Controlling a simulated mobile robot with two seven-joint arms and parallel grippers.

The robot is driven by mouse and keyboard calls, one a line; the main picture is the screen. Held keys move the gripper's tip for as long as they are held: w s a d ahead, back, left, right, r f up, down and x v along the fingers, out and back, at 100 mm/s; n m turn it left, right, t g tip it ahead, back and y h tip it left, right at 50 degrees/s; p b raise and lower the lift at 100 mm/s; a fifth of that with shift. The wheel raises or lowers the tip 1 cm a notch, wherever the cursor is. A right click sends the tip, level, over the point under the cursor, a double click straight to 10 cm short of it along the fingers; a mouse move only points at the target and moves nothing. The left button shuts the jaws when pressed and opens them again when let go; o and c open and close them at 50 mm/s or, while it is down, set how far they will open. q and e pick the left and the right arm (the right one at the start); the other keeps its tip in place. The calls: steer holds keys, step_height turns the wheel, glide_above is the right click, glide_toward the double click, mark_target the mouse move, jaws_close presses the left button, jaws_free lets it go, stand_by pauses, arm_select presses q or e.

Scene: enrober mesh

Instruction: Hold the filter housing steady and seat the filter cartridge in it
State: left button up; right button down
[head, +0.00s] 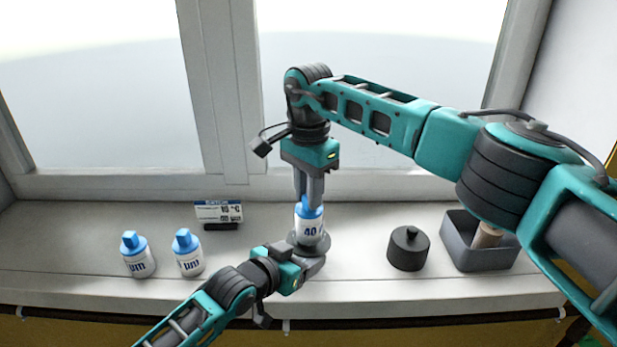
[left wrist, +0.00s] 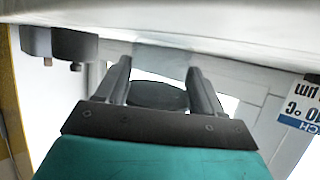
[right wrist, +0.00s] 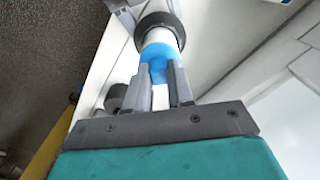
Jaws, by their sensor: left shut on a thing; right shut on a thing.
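The filter cartridge (head: 310,229) is white with a blue top and the marking "40". It stands about upright at the middle of the sill. My right gripper (head: 308,195) comes from above and is shut on its blue top, which also shows in the right wrist view (right wrist: 158,57). The dark grey round filter housing (head: 292,240) is at the cartridge's lower end. Its dark rim (right wrist: 150,20) surrounds the white body in the right wrist view; how deep the cartridge sits is hidden. My left gripper (head: 313,264) is shut on the housing (left wrist: 157,96) from the front.
Two similar blue-topped white cartridges (head: 139,260) (head: 189,260) stand at left. A small printed sign (head: 218,211) is behind them. At right are a dark lid with a knob (head: 408,250) and a grey bin (head: 480,262) holding a tan roll (head: 487,236). Window frames rise behind.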

steer(key=shift+f, duration=0.3)
steer(key=c, duration=0.9)
jaws_free()
step_height(320, 180, up, 7)
steer(key=shift+r, duration=0.1)
stand_by(0.3)
